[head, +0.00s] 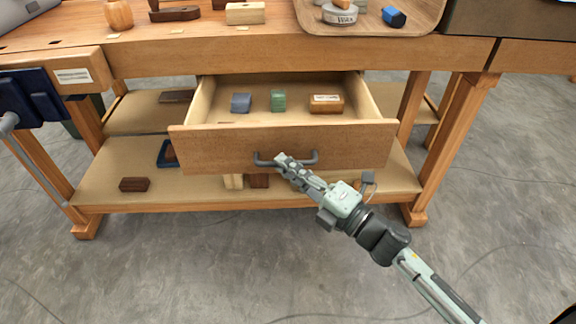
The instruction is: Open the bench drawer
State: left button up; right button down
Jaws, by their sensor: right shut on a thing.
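The bench drawer (220,147) is pulled out of the wooden bench (200,60), so its inside shows. A dark grey bar handle (312,158) is fixed across the middle of its front. My right gripper (282,161) is shut on the handle near its left part, with its arm reaching in from the lower right. Inside the drawer lie a blue-grey block (241,102), a green block (278,101) and a brown block with a pale label (326,104). My left gripper is not in view.
A lower shelf (100,185) under the drawer holds a dark brown block (134,184) and other pieces. A dark blue vise (32,97) is at the bench's left end. A wooden tray (430,14) with several items sits on top. The concrete floor in front is clear.

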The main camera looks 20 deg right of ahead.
jog(key=c, duration=1.6)
grip_release()
jog(key=v, duration=1.2)
